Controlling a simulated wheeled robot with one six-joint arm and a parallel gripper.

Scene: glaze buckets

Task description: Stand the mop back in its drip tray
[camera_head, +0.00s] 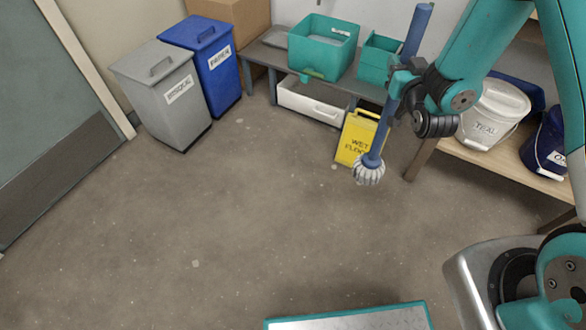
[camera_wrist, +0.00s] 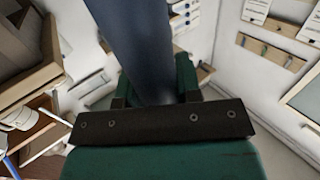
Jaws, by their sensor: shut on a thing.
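The mop (camera_head: 384,128) has a blue handle and a white stringy head (camera_head: 368,171). My gripper (camera_head: 402,82) is shut on the handle partway up, and the mop hangs slightly tilted, head down. In the wrist view my gripper (camera_wrist: 152,98) is around the thick blue-grey handle (camera_wrist: 135,45); the mop head is out of that view. The head overlaps the yellow wet floor sign in the picture; I cannot tell whether it touches the sign or floor. A low white tray (camera_head: 308,104) sits under the bench; I cannot tell whether it is the drip tray.
The yellow sign (camera_head: 355,137) stands before the bench (camera_head: 262,52), which holds teal bins (camera_head: 322,48). Grey (camera_head: 165,97) and blue (camera_head: 212,65) lidded bins stand left. A wooden shelf (camera_head: 500,170) with a white TEAL bucket (camera_head: 492,112) is right. The middle floor is clear.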

